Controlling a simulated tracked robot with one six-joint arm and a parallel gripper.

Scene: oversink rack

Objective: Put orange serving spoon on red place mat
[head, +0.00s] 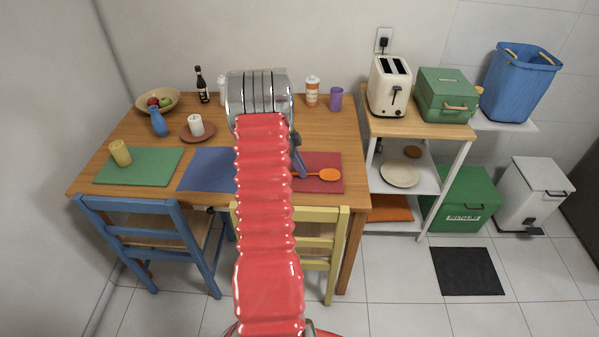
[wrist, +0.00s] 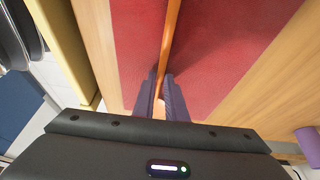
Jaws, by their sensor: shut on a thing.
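The orange serving spoon (head: 328,174) shows in the head view over the red place mat (head: 325,186), its bowl toward the right. In the wrist view its handle (wrist: 171,38) runs up from between my fingers, with the red mat (wrist: 225,50) beneath. My gripper (head: 298,167) is shut on the spoon's handle, low over the mat; the dark fingers (wrist: 161,98) show on both sides of it. Whether the spoon touches the mat I cannot tell. My arm hides the mat's left part in the head view.
A blue mat (head: 208,170) and a green mat (head: 138,166) lie to the left. A purple cup (head: 336,98) and an orange-white bottle (head: 312,91) stand behind the red mat. A yellow chair (head: 322,242) stands at the front edge. Bare wood lies right of the mat.

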